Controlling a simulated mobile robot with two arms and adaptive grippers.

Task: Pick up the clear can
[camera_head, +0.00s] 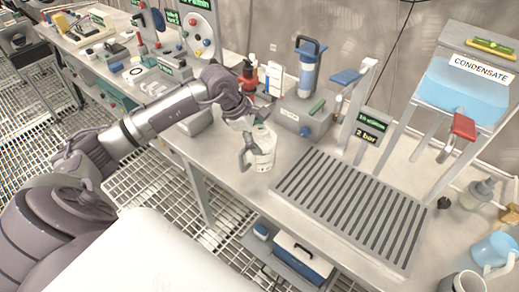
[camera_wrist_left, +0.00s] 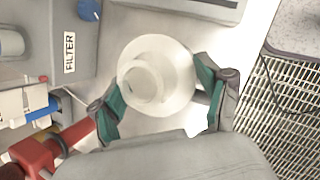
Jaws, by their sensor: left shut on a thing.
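The clear can (camera_head: 264,150) is whitish and translucent and appears upright at the front edge of the workbench, left of the slotted grate. My left gripper (camera_head: 250,140) comes down to it from the left and is shut on it. In the left wrist view the can (camera_wrist_left: 158,75) is seen from above, with its round opening showing, between the two green-padded fingers of my left gripper (camera_wrist_left: 160,98). I cannot tell whether its base touches the bench. My right gripper is in neither view.
The slotted grate (camera_head: 345,205) lies right of the can. Behind stand a grey filter unit (camera_head: 300,115) with a blue cylinder (camera_head: 308,72) and a red bottle (camera_head: 249,72). A condensate tank (camera_head: 465,90) is at right. Metal grating floor (camera_head: 145,185) lies below the front edge.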

